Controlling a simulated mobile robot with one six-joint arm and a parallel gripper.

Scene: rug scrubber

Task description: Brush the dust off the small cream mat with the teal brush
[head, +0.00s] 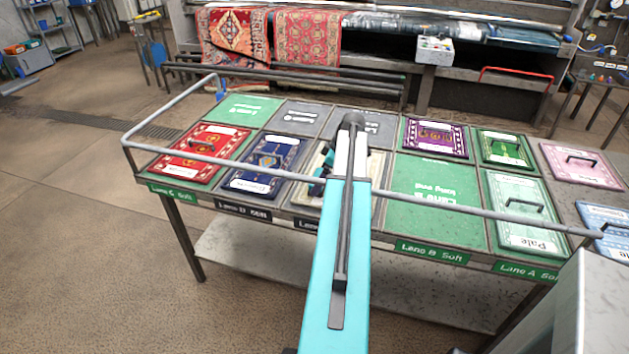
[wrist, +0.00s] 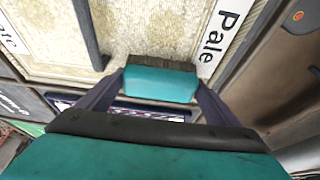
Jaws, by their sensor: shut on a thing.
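The small cream mat (head: 307,199) lies on the table in the middle front, partly hidden behind my arm in the head view. In the wrist view the cream mat (wrist: 165,28) fills the upper part, with a white label reading "Pale" and a dark handle bar. Its surface looks mottled; I cannot clearly pick out dust. My gripper (wrist: 160,84) is shut on the teal brush (wrist: 158,86), its dark fingers at both sides. The brush's dark bristles overlap the mat's near edge by the label. I cannot tell whether they touch it.
A blue mat (head: 264,162) and a red mat (head: 200,150) lie to the left. A bare green lane panel (head: 433,200) is to the right, then a green mat (head: 521,208) with a handle. A grey rail (head: 460,210) runs along the table's near side.

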